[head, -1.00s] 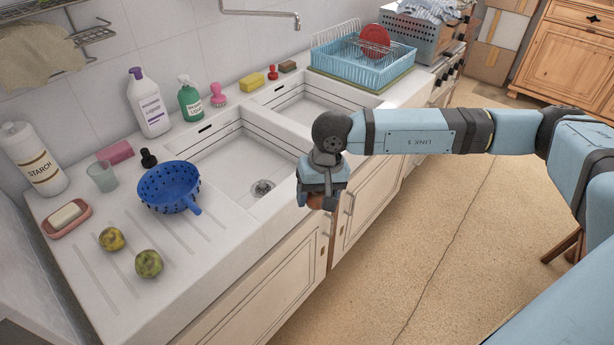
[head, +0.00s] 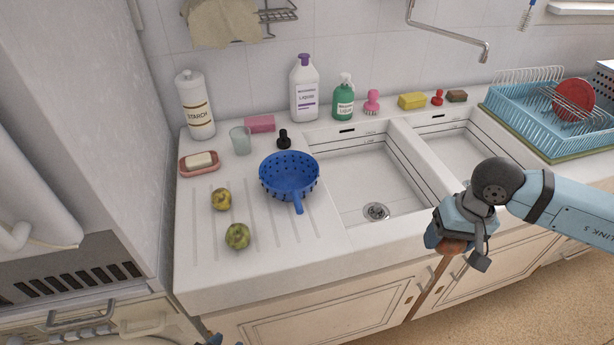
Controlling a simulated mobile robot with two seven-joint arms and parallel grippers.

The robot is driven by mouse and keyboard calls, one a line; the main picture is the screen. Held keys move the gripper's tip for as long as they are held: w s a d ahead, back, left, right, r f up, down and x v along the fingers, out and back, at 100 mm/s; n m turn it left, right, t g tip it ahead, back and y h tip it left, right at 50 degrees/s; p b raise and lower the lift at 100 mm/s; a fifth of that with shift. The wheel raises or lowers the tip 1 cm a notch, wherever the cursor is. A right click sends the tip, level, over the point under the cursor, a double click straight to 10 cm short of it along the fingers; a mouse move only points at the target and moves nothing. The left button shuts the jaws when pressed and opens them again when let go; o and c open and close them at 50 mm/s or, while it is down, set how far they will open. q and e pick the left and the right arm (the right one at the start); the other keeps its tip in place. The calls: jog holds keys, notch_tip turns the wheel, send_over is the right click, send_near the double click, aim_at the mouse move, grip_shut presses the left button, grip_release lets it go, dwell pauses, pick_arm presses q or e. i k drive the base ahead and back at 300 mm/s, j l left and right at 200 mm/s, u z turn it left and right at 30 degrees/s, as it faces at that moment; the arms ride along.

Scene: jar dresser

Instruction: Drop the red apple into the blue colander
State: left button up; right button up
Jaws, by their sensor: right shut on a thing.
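The blue colander (head: 289,171) stands upright on the ribbed drainboard, left of the sink, with its handle toward the front. I see no fruit in the visible part of its inside. My right gripper (head: 449,244) is shut on the red apple (head: 452,248), in front of the sink and to the right of the colander. The gripper hides most of the apple; only a reddish-brown part shows. A small dark and blue piece of my left arm or gripper (head: 226,341) shows at the bottom edge, too little to tell its jaws.
A glass (head: 240,140), soap dish (head: 199,168) and black stopper (head: 284,139) stand behind. The sink basin (head: 362,185) is empty. A blue dish rack (head: 545,120) is at right.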

aim_at(297, 187)
jog(key=i+l+u, duration=0.15)
jog(key=l, duration=0.25)
jog(key=l+u, duration=0.15)
jog(key=l, duration=0.25)
jog(key=u, duration=1.4)
jog(key=i+l, duration=0.05)
jog(key=l, duration=0.05)
